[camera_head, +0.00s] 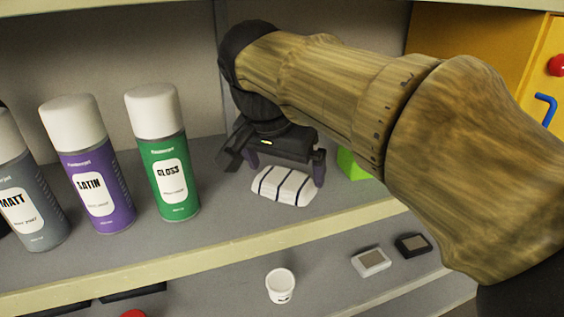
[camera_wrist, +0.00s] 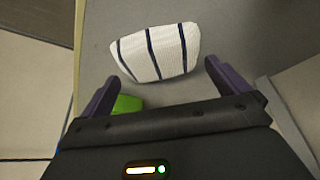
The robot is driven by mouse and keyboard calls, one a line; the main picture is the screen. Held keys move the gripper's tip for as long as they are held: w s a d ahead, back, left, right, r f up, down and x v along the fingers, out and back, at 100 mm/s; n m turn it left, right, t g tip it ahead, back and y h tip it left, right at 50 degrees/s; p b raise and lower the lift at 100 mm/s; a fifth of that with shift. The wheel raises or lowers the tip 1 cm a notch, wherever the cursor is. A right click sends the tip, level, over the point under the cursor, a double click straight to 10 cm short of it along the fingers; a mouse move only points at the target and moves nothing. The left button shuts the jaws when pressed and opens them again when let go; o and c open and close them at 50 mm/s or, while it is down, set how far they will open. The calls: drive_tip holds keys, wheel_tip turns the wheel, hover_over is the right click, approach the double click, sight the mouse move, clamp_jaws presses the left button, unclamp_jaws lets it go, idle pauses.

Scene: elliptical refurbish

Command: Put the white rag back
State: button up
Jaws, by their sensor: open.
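The white rag (camera_head: 284,187) with dark stripes lies on the grey upper shelf (camera_head: 235,213), to the right of the green spray can. It also shows in the wrist view (camera_wrist: 157,52), just beyond my fingertips and roughly between them. My gripper (camera_head: 283,168) is open, with its purple-tipped fingers spread above and behind the rag. In the wrist view the gripper (camera_wrist: 160,78) holds nothing between its fingers. I cannot tell whether either finger touches the rag.
Green GLOSS (camera_head: 174,180), purple SATIN (camera_head: 97,195) and grey MATT (camera_head: 32,215) cans stand to the left. A bright green object (camera_head: 350,163) sits right of my gripper, partly hidden by my arm. A white cup (camera_head: 281,287) and two small blocks are on the lower level.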

drive_tip(key=s+a+b, duration=0.1)
drive_tip(key=s+a, duration=0.1)
drive_tip(key=s, duration=0.1)
drive_tip(key=s+a+b, duration=0.1)
drive_tip(key=s+a, duration=0.1)
drive_tip(key=s, duration=0.2)
drive_tip(key=s+a+b, duration=0.1)
drive_tip(key=s+b, duration=0.1)
drive_tip(key=s, duration=0.2)
drive_tip(key=shift+a+r, duration=0.15)
drive_tip(key=shift+a, duration=0.25)
drive_tip(key=shift+w, duration=0.1)
drive_tip(key=shift+d, duration=0.1)
